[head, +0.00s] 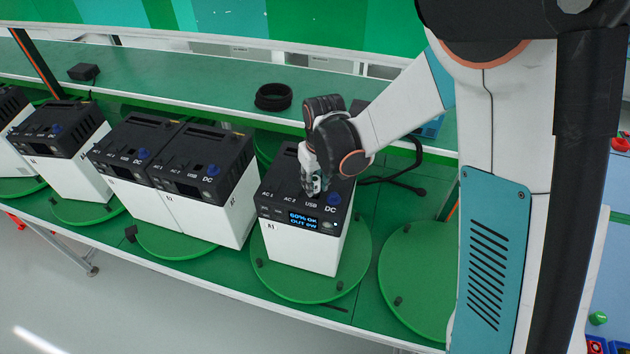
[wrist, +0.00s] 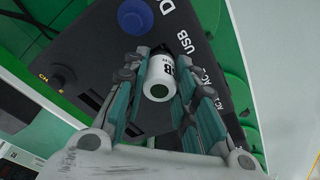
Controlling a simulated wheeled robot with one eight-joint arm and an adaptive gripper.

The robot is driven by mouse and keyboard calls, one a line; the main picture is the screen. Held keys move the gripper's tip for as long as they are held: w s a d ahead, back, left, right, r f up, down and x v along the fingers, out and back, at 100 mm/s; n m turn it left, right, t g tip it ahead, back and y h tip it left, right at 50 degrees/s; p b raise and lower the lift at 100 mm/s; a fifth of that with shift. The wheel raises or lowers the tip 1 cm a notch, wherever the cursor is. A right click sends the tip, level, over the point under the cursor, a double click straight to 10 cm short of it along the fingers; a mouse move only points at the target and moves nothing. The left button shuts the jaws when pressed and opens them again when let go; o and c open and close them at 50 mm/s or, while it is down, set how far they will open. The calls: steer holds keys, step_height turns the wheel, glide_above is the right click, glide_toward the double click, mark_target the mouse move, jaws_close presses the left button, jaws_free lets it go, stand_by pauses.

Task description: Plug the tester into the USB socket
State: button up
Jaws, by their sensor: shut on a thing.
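The power station (head: 304,222) in front of my gripper is a white box with a black top, marked AC 1, AC 2, USB and DC, with a lit display. It stands on a green turntable. My gripper (head: 314,184) is over its top at the USB label. In the wrist view my gripper (wrist: 158,88) is shut on the tester (wrist: 160,76), a small white cylinder with a dark tip pointing at the black top (wrist: 95,75) near the USB marking. The USB socket itself is hidden behind the tester, and I cannot tell whether the tip is in it.
A blue DC knob (head: 334,198) sits close to my gripper on the right. Several similar stations (head: 204,180) stand on turntables to the left. A black ring (head: 273,97) and a small black box (head: 84,72) lie on the back shelf. An empty turntable (head: 415,275) is at the right.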

steer(key=shift+f+b, duration=0.9)
steer(key=shift+b, duration=0.1)
steer(key=o, duration=1.2)
steer(key=shift+c, duration=0.2)
step_height(320, 180, up, 12)
steer(key=s, duration=0.2)
steer(key=d+f+m+b, duration=0.2)
steer(key=d+m+b, duration=0.15)
steer(key=d, duration=0.35)
steer(key=s+d+f+t+b, duration=0.2)
steer(key=s+d+f+b, duration=0.2)
steer(key=s+f+b, duration=0.5)
steer(key=s+d+f+m+t+b, duration=0.1)
steer(key=s+d+f+t+b, duration=0.2)
steer(key=s+f+b, duration=0.6)
steer(key=d+f+b, duration=0.1)
steer(key=d+b, duration=0.1)
steer(key=b, duration=0.6)
steer(key=shift+s+d+f+t+h+b, duration=0.2)
steer(key=shift+s+f+t+h+b, duration=0.1)
steer(key=shift+f+h, duration=0.1)
steer(key=shift+m, duration=0.25)
